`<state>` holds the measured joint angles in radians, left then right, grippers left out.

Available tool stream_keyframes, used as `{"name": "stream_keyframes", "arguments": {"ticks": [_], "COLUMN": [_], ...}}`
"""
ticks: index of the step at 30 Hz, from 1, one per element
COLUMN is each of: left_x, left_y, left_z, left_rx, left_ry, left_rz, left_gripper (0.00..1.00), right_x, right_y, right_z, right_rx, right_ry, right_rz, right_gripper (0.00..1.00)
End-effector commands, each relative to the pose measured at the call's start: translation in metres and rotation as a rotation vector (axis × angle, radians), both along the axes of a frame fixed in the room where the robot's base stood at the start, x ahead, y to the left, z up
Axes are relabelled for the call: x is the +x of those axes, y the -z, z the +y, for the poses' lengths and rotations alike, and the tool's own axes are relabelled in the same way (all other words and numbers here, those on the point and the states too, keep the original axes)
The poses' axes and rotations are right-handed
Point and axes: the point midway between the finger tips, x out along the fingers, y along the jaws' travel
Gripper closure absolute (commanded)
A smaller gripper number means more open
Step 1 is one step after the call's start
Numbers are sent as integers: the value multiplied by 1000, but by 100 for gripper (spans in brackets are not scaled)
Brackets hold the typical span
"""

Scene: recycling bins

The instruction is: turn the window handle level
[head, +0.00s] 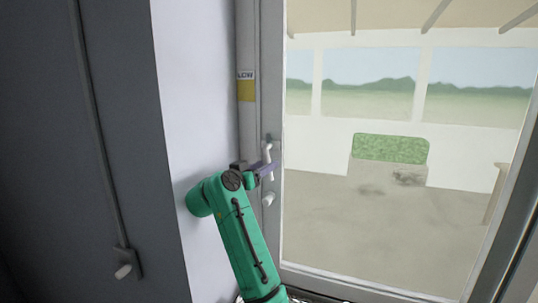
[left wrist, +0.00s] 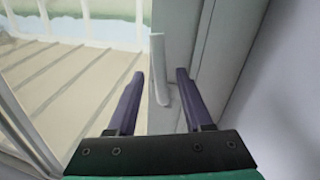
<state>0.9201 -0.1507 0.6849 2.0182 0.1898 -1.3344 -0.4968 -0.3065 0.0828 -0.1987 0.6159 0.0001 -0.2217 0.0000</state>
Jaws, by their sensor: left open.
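The window handle (head: 267,152) is a slim white lever on the grey window frame. It stands close to upright in the head view. My left gripper (head: 265,170) is at the handle's height, with its purple fingers by the lower part of it. In the left wrist view the handle (left wrist: 158,62) stands upright between the two open fingers of the left gripper (left wrist: 159,74), with a gap on each side. The fingers partly cover the handle in the head view. My right gripper is out of view.
A grey pipe with a yellow label (head: 246,90) runs up beside the frame. A white wall strip (head: 195,100) is close to my left arm. A dark panel with a rod (head: 95,130) stands at the left.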

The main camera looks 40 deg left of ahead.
Motion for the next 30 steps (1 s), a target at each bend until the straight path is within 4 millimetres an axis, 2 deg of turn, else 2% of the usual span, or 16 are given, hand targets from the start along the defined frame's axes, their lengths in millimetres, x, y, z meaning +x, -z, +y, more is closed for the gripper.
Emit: {"name": "stream_keyframes", "arguments": {"ticks": [1,5,13,17,30], "left_x": [9,24,26,26,26], "left_y": [-5,-2,0,0,0], "left_z": [1,3,4,4,4], "left_rx": [-1,0,1,1,1], "left_ry": [1,1,0,0,-1], "left_rz": [2,1,-2,-1,-1], "left_gripper": [49,49,49,99,100], "right_x": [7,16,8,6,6], "right_y": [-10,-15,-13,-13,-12], "right_z": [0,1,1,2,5], "right_rx": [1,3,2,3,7], "right_ry": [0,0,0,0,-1], "right_rz": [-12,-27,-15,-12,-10], "right_gripper": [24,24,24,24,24]}}
